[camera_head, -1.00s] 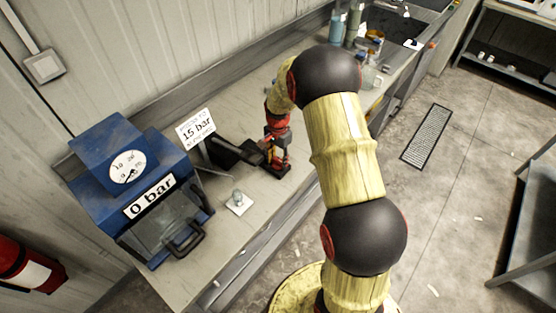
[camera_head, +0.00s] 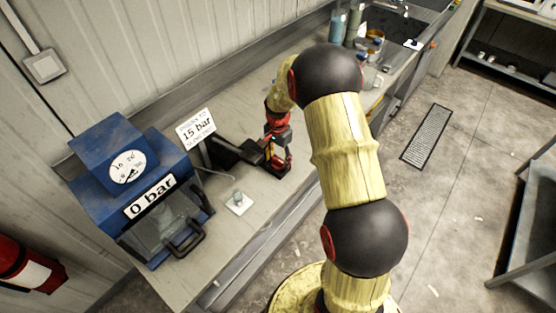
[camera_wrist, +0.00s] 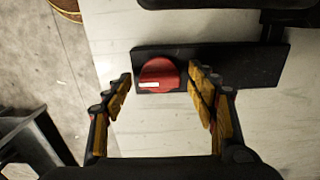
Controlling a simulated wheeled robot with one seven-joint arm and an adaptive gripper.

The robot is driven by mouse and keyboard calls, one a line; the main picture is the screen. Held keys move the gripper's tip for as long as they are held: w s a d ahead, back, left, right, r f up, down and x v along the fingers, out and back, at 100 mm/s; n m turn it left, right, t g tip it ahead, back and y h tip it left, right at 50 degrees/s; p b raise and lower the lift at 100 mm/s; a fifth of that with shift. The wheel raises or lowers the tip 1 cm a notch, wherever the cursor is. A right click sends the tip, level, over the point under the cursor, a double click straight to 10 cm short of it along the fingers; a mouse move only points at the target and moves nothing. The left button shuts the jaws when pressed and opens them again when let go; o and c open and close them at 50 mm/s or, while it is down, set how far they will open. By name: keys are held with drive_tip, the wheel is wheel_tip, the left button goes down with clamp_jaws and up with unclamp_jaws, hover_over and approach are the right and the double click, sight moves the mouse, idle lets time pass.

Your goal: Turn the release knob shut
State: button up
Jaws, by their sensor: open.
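My gripper (camera_wrist: 158,88) is open, one finger to the left of the knob and one to the right. The right finger is close to the knob's edge; I cannot tell whether it touches. In the head view my gripper (camera_head: 278,155) is low over the bench and hides the knob. The blue press (camera_head: 130,165) has a dial (camera_head: 127,167) and a label reading "0 bar".
A sign (camera_head: 196,128) reading "15 bar" stands behind the black pump parts (camera_head: 235,152). A small clear item (camera_head: 238,198) sits on a white square on the bench. Bottles and jars (camera_head: 345,30) stand at the far end near the sink. A fire extinguisher (camera_head: 28,263) hangs at left.

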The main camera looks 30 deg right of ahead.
sight(278, 160)
wheel_tip(278, 160, up, 11)
idle(0.4)
drive_tip(key=shift+r, duration=0.1)
drive_tip(key=s+a+r+n+t+b, duration=0.35)
drive_tip(key=s+a+r+n, duration=0.25)
drive_tip(key=s+a+r, duration=0.55)
drive_tip(key=s+a+n+t+b, duration=0.1)
drive_tip(key=s+n, duration=0.3)
drive_tip(key=s, duration=0.4)
drive_tip(key=s+a+r+n+t+b, duration=0.1)
drive_tip(key=s+a+n+b, duration=0.2)
drive_tip(key=s, duration=0.5)
drive_tip(key=shift+s+a+r+n+b, duration=0.15)
drive_tip(key=shift+a+r+n+b, duration=0.15)
drive_tip(key=shift+a+n, duration=0.25)
